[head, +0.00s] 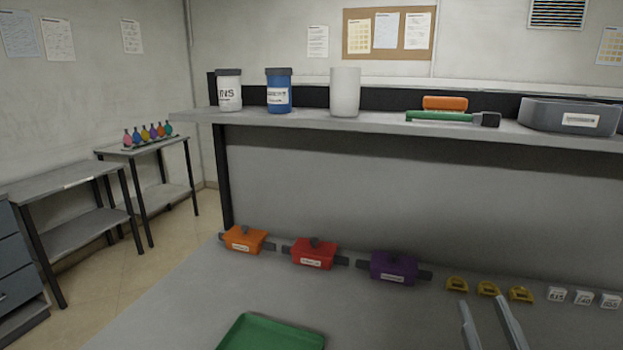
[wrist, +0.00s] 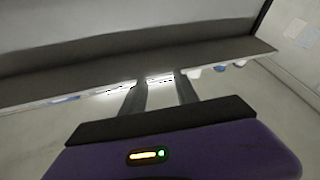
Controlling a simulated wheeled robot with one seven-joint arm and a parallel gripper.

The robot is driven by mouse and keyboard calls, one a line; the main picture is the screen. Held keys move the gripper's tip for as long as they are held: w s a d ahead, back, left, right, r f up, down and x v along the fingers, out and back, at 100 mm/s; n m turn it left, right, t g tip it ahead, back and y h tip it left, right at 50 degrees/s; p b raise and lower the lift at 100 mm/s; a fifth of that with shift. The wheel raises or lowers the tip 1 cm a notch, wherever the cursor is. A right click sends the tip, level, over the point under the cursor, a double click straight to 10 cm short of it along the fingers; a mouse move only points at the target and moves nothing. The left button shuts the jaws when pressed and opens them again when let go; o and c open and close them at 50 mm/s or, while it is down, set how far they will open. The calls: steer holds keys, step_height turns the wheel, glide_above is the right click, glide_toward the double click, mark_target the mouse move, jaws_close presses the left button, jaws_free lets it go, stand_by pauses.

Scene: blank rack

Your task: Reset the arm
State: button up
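My gripper (head: 482,302) shows at the bottom right of the head view as two grey fingers standing apart over the worktop, with nothing between them. In the wrist view the two dark fingers (wrist: 160,86) also stand apart and empty, reaching up from a dark bar on a purple housing with small lights. The rest of my arm is out of the head view.
On the worktop (head: 180,310) stand orange (head: 247,239), red (head: 314,253) and purple (head: 393,268) boxes, yellow pieces (head: 487,288), white labelled blocks (head: 583,297) and a green tray (head: 272,334). A shelf (head: 370,123) above carries containers and tools.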

steer(key=s+a+f+g, duration=0.1)
steer(key=s+f+g, duration=0.1)
steer(key=s+f, duration=0.4)
steer(key=s+a+f+m+g, duration=0.1)
steer(key=s+f+g, duration=0.2)
steer(key=s, duration=1.3)
steer(key=s+a+f+m+g, duration=0.1)
steer(key=s+a+f+g, duration=0.1)
steer(key=s+f, duration=0.8)
steer(key=shift+s+y, duration=0.4)
